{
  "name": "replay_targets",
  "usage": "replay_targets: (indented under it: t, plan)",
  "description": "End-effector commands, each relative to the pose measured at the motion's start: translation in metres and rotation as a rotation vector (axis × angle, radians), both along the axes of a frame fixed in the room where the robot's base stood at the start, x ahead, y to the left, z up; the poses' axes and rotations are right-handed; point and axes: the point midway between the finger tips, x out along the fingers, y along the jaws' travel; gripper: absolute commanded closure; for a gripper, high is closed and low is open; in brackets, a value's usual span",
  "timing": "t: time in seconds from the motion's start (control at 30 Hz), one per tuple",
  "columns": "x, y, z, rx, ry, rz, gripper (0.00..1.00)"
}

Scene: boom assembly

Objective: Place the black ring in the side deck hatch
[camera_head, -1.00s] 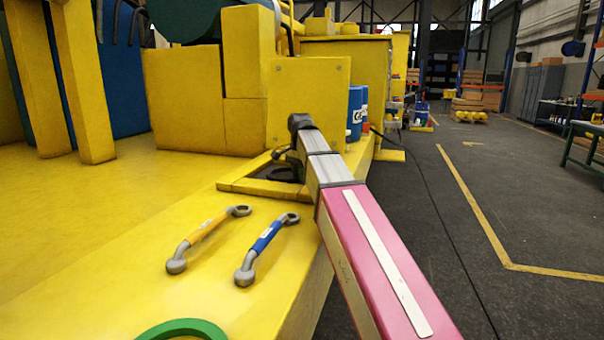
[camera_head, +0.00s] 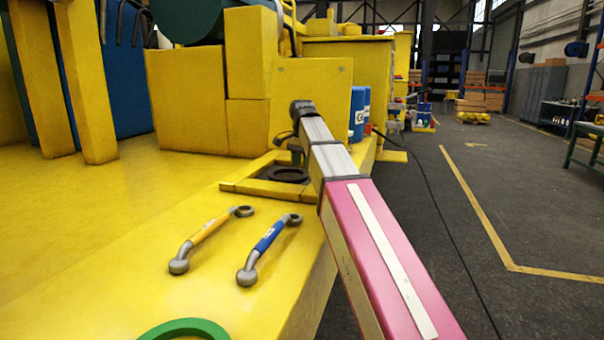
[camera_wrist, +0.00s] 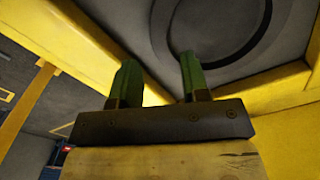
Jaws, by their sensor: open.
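The black ring (camera_head: 281,178) lies flat inside the side deck hatch (camera_head: 262,191), a square recess with a raised yellow rim. In the wrist view the ring (camera_wrist: 237,58) shows in part as a dark circular band on the grey hatch floor, cut off by the top edge. My gripper (camera_head: 295,158) is at the hatch's far right side in the head view, partly hidden by my arm. In the wrist view its two green fingers (camera_wrist: 158,75) are apart with nothing between them, and they look clear of the ring.
A yellow-handled wrench (camera_head: 208,235) and a blue-handled wrench (camera_head: 267,243) lie on the yellow deck. A green ring (camera_head: 185,328) lies near the bottom edge. Yellow blocks (camera_head: 300,105) rise behind the hatch, with blue cans (camera_head: 357,115) beside them.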

Motion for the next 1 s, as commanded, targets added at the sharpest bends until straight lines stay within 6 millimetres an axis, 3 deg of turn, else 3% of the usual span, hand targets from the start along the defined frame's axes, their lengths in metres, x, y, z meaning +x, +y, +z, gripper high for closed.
replay_targets:
  t: [0.2,0.4,0.6,1.0]
  plan:
    - [0.002,0.000,0.043,0.001,-0.002,0.000,0.58]
    - [0.001,0.000,0.068,0.000,-0.001,0.000,0.58]
    - [0.000,0.000,0.076,0.000,0.000,0.000,0.58]
    - [-0.001,-0.001,0.072,0.000,0.000,0.003,0.58]
